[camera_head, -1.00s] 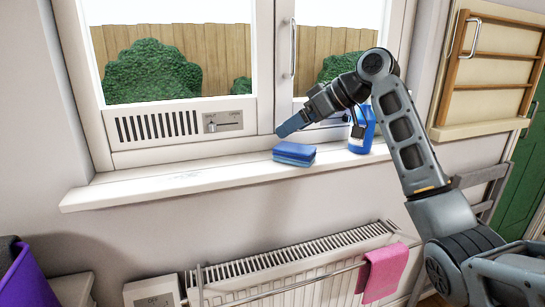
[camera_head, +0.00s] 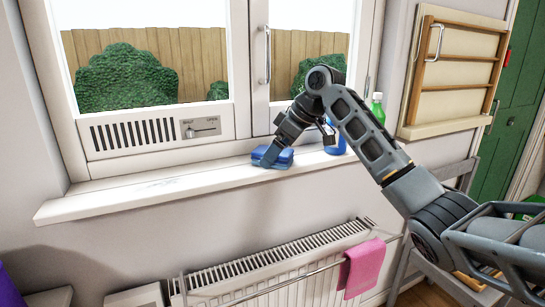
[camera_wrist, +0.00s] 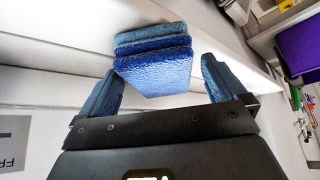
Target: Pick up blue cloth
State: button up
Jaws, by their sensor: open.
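The blue cloth (camera_head: 284,159) is a folded stack of darker and lighter blue layers lying on the white window sill. It also shows in the wrist view (camera_wrist: 155,72), between my fingers. My gripper (camera_head: 269,157) points down at the cloth, with a bluish finger in front of its left part. In the wrist view my gripper (camera_wrist: 161,68) is open, with one finger on each side of the cloth. A thin gap shows on the right; I cannot tell whether the left finger touches.
A blue spray bottle (camera_head: 336,142) stands on the sill (camera_head: 135,196) just right of the cloth, and a green bottle (camera_head: 377,108) is farther right. The window is behind. A radiator (camera_head: 270,262) with a pink cloth (camera_head: 362,267) is below. The sill's left part is clear.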

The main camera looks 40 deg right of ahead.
jog(key=shift+f, duration=0.15)
jog(key=c, duration=1.1)
notch_tip(320, 180, up, 5)
jog(key=shift+d+f, duration=0.1)
jog(key=shift+f, duration=0.1)
jog(key=shift+c, duration=0.2)
jog(key=s+d+r, duration=0.6)
jog(key=s+d, duration=0.2)
jog(key=shift+r+b, duration=0.25)
jog(key=shift+b, duration=0.2)
